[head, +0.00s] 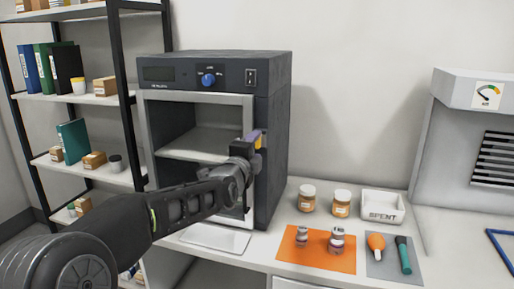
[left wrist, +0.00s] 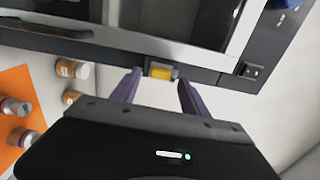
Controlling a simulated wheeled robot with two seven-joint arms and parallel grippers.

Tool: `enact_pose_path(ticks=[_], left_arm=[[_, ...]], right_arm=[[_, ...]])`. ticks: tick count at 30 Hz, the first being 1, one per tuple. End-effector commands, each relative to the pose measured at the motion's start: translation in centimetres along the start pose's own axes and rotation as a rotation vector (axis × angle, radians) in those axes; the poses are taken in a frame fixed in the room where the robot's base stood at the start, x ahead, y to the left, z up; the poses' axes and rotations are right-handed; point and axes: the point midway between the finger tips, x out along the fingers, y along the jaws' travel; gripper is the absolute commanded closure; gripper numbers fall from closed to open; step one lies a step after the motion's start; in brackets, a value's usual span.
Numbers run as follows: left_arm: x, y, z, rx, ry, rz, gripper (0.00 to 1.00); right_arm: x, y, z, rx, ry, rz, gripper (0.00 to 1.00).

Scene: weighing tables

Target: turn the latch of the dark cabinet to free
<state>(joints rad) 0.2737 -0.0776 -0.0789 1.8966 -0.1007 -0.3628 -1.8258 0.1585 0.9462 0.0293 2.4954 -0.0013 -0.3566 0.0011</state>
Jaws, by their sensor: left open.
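The dark cabinet (head: 274,115) stands on the bench, with a pale-framed front door and a blue knob (head: 208,79) on its top panel. Its yellow latch (head: 258,142) is at the right edge of the door, partly covered by my gripper. My left gripper (head: 252,137) is at the latch with its purple fingers open. In the left wrist view the latch (left wrist: 162,73) lies between the two fingertips (left wrist: 160,80), with a gap on each side. It looks lengthwise across the space between them. My right gripper is not in view.
Right of the cabinet are two orange jars (head: 307,198), a SPENT tray (head: 382,207) and an orange mat (head: 318,262) with two small jars. A grey mat (head: 393,271) holds an orange bulb and a teal tool. A shelf rack (head: 93,174) stands left.

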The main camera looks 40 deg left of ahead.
Motion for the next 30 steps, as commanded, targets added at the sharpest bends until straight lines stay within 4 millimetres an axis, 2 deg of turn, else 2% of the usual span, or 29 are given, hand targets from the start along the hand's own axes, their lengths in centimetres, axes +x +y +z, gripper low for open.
enact_pose_path(ticks=[6, 10, 30], left_arm=[[-3.7, 0.1, 0.1, 0.0, -0.001, -0.002, 0.47], [-5.1, 0.1, 0.0, 0.0, -0.001, 0.0, 0.47], [-5.4, 0.1, 0.0, 0.001, 0.001, 0.001, 0.47]], right_arm=[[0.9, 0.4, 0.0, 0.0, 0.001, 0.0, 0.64], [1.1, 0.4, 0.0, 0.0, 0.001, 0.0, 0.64], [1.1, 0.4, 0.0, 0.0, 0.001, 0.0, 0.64]])
